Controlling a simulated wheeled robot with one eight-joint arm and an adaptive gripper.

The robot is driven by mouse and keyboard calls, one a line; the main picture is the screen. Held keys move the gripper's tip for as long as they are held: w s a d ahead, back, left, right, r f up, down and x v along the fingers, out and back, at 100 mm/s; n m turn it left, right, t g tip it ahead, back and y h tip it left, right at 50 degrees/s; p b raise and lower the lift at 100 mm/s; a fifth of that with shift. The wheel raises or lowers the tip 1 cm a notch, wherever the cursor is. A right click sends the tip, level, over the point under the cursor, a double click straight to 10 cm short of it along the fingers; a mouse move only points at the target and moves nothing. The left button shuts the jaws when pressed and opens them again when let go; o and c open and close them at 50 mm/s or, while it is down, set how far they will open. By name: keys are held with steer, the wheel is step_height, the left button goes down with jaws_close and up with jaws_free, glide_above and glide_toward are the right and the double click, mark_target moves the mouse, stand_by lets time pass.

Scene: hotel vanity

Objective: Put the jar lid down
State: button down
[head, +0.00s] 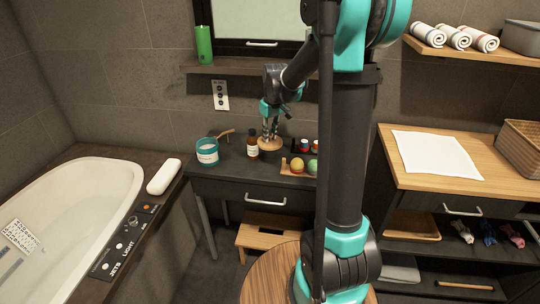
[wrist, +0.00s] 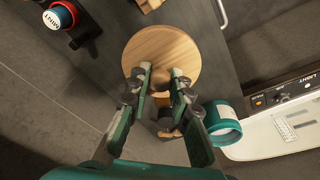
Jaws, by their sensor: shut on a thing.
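The jar lid (head: 270,144) is a round, light wooden disc. It hangs below my gripper (head: 270,124) over the dark vanity top, and I cannot tell whether it touches the surface. In the wrist view the lid (wrist: 160,52) lies flat-looking across the fingertips of my gripper (wrist: 161,80), which are shut on its small knob. The teal jar (head: 207,152) with a white label stands open at the left of the vanity; in the wrist view it is at the lower right (wrist: 222,122). A brown bottle (head: 252,146) stands between the jar and the lid.
A wooden tray (head: 288,172) with round fruit-like items lies right of the lid. Small red-topped containers (head: 304,146) stand behind it. A wooden-handled item (head: 226,132) is near the jar. The bathtub (head: 60,215) is left, and a wooden counter (head: 390,165) is right.

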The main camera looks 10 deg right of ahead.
step_height(320, 180, down, 10)
stand_by(0.5)
steer(key=shift+f, duration=0.45)
steer(key=c, duration=1.4)
jaws_free()
steer(key=shift+o, duration=0.2)
steer(key=shift+r, duration=0.15)
